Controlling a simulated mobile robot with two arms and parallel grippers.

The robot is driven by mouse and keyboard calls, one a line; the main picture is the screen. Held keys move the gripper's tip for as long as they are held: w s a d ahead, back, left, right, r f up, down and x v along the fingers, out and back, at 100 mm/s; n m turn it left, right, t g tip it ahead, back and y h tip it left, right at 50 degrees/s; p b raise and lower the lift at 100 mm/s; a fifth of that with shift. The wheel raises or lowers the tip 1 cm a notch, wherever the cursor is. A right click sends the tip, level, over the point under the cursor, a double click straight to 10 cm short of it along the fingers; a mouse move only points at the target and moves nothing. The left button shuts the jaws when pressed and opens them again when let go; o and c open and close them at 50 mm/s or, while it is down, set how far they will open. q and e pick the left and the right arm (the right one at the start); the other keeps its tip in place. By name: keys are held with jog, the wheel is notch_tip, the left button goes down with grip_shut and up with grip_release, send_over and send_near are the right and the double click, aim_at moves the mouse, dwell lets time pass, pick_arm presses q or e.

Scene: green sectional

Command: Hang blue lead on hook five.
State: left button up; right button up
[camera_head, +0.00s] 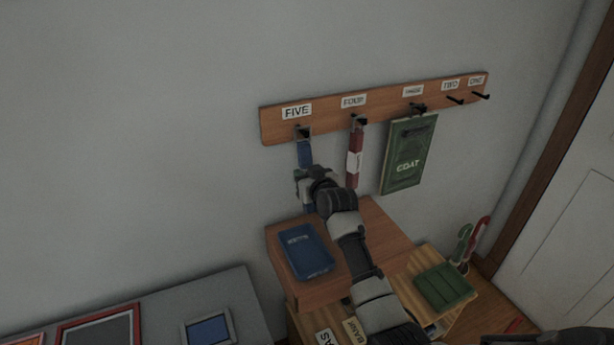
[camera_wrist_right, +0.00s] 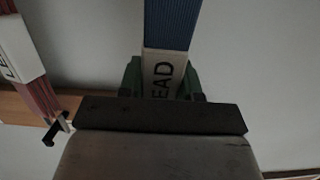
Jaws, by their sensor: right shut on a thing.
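The blue lead (camera_head: 305,153) hangs down just under the label FIVE, its top end at hook five (camera_head: 303,131). I cannot tell whether its loop is around the hook or only in front of it. My right gripper (camera_head: 306,188) is below that hook, shut on the lead. In the right wrist view, my right gripper's green fingertips (camera_wrist_right: 165,82) sit on both sides of the lead's white LEAD label (camera_wrist_right: 163,76), with the blue strap (camera_wrist_right: 168,25) running beyond. My left gripper is not in view.
A red lead (camera_head: 354,160) hangs on hook four, close to the right. A green COAT panel (camera_head: 408,155) hangs at hook three; hooks two and one look empty. Below are a blue tray (camera_head: 306,252), a green tray (camera_head: 444,287) and a grey surface with frames (camera_head: 160,300).

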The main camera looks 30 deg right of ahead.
dwell(0.3)
jog(key=o, duration=1)
jog(key=shift+s, duration=0.1)
